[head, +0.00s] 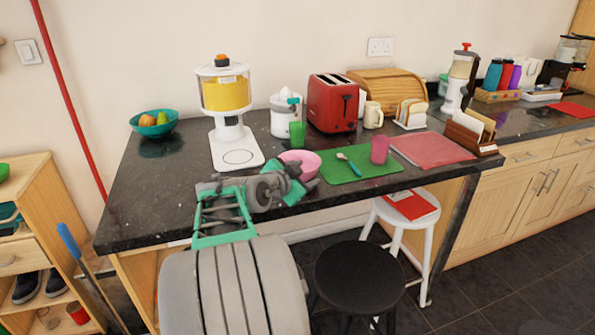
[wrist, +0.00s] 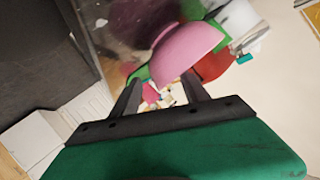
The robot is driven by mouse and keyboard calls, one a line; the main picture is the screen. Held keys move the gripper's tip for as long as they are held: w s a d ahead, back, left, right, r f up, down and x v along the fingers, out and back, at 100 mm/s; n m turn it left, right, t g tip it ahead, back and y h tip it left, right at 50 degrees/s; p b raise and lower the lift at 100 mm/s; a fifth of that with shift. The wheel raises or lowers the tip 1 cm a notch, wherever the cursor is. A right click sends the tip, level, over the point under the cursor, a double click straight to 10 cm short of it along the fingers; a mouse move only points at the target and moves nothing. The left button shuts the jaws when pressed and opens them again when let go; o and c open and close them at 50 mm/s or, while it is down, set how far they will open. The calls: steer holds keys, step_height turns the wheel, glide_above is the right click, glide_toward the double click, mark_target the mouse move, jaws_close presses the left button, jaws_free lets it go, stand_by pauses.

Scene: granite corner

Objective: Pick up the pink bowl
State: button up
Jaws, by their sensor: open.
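The pink bowl (head: 302,158) sits on the dark counter, just left of the green mat (head: 350,166). In the head view its near lower part is hidden by my gripper (head: 303,188), which is at the bowl's near side by the counter's front edge. In the wrist view the bowl (wrist: 187,50) shows large, straight ahead of my gripper (wrist: 161,80). The jaws are apart, with the bowl's edge close to the fingertips. I cannot tell whether the edge lies between the fingers. Nothing is held.
A white dispenser (head: 229,130) stands left of the bowl. A green cup (head: 297,135) and a red toaster (head: 333,103) are behind it. A spoon (head: 350,164) and a pink cup (head: 380,150) are on the mat. A black stool (head: 362,275) stands below.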

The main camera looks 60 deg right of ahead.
steer(key=x, duration=0.5)
steer(key=shift+r, duration=0.15)
jaws_close()
stand_by(0.4)
